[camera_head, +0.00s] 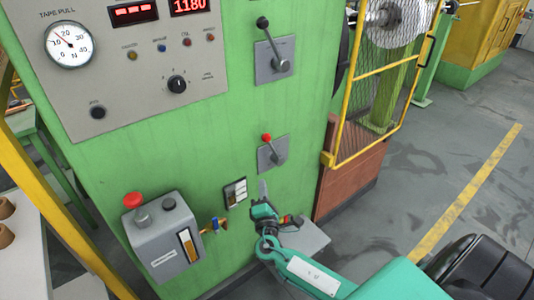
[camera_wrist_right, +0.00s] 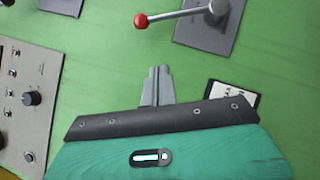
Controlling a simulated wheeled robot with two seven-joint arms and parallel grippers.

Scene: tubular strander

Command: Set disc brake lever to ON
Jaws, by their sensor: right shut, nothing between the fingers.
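A lever with a red ball knob (camera_head: 267,138) sits on a grey plate (camera_head: 265,160) on the green machine wall. No label saying it is the disc brake lever is readable. Its knob (camera_wrist_right: 141,21) and arm show at the top of the right wrist view. In the head view the arm slants from a lower-right pivot up-left to the knob. My right gripper (camera_head: 263,187) is below this lever, shut and empty. Its fingertips (camera_wrist_right: 158,72) point toward the lever and appear apart from it in the wrist view. My left gripper is out of view.
A second lever with a black knob (camera_head: 262,22) is higher up. A gauge panel (camera_head: 120,100) is at upper left. A grey box with a red button (camera_head: 134,200) stands out at lower left. A yellow mesh guard (camera_head: 375,85) is right of the levers. Open floor lies beyond.

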